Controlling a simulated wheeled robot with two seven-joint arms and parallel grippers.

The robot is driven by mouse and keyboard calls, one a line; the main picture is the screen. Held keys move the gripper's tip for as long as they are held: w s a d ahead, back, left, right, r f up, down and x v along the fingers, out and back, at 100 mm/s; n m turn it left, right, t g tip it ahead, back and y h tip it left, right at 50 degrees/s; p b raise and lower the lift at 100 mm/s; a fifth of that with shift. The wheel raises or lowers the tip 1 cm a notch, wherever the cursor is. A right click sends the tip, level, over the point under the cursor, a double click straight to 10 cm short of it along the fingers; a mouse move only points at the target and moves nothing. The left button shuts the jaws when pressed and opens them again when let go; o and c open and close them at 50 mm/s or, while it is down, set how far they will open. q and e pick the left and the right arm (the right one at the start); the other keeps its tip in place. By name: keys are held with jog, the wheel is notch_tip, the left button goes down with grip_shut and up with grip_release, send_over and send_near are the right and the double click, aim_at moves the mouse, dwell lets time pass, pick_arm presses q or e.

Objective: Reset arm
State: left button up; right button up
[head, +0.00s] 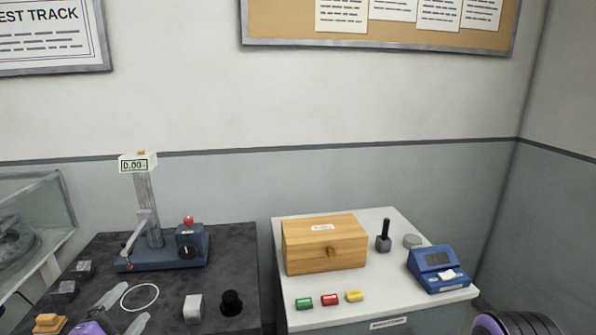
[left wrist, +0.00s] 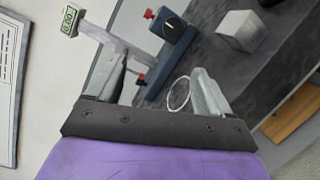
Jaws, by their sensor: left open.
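A test stand with a blue base (head: 160,257) and grey column (head: 149,212) stands at the back of the dark table. Its display (head: 138,163) reads about 0.00. A light grey arm (head: 137,232) slants down to the left beside the column; it also shows in the left wrist view (left wrist: 108,42). A blue box (head: 192,246) with a black dial and red knob (head: 188,221) is on the base's right. My left gripper (head: 125,310) is open and empty, in front of the stand and apart from it. In the left wrist view, its fingers (left wrist: 160,85) frame a white ring (left wrist: 178,94). My right gripper is not in view.
The white ring (head: 140,297) lies on the dark table (head: 225,258). A grey cube (head: 192,308) and black knob (head: 231,303) are right of it. Small blocks lie left. A white cabinet (head: 375,217) holds a wooden box (head: 325,245), coloured pieces and a blue device (head: 437,268).

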pick_arm(q)
jog(key=s+d+f+m+g+b, duration=0.1)
jog(key=s+d+f+m+g, duration=0.15)
jog(key=d+f, duration=0.4)
jog(key=s+d+f+m+g+h+b, duration=0.1)
jog(key=s+d+f+g, duration=0.15)
jog(key=f, duration=0.65)
jog(key=s+d+f+m+g+b, duration=0.1)
jog(key=s+d+f+g+b, duration=0.15)
jog(key=d+f, duration=0.4)
jog(key=s+a+f+m+g+y+b, duration=0.2)
jog(key=s+f+m, duration=0.3)
jog(key=s+f, duration=0.4)
jog(key=s+a+f+m+g+y+b, duration=0.2)
jog(key=s+a+f+m+g+b, duration=0.1)
jog(key=s+f, duration=0.7)
jog(key=s+a+m+g, duration=0.1)
jog(key=a+m, duration=0.1)
jog(key=m, duration=0.1)
jog(key=shift+s+f+g, duration=0.25)
jog(key=shift+g, duration=0.1)
